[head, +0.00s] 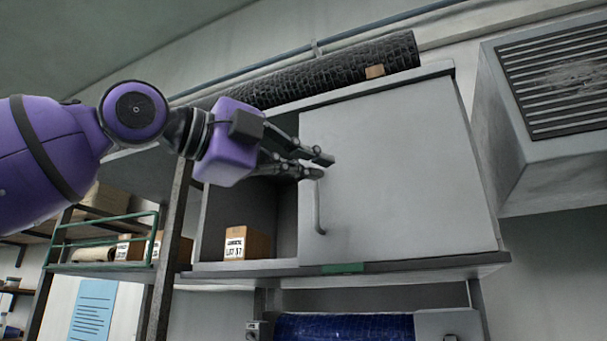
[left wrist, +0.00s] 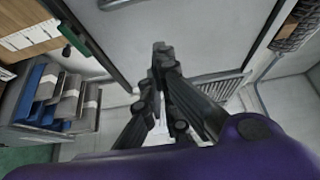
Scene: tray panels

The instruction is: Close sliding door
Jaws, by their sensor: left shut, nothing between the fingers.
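The sliding door (head: 400,170) is a flat grey panel over the right part of a wall cabinet (head: 400,264). The cabinet's left part is open. A bar handle (head: 319,210) stands upright near the door's left edge; it also shows at the top of the left wrist view (left wrist: 122,4). My left gripper (head: 328,167) is shut and empty. In the head view its fingertips overlap the door's left edge, just above the handle. I cannot tell whether they touch the door. My right gripper is not in view.
A cardboard box (head: 247,243) sits inside the open left part. A dark mesh roll (head: 330,75) lies on top of the cabinet. A vented grey unit (head: 550,110) hangs at the right. A shelf with a green rail (head: 105,240) is at the left.

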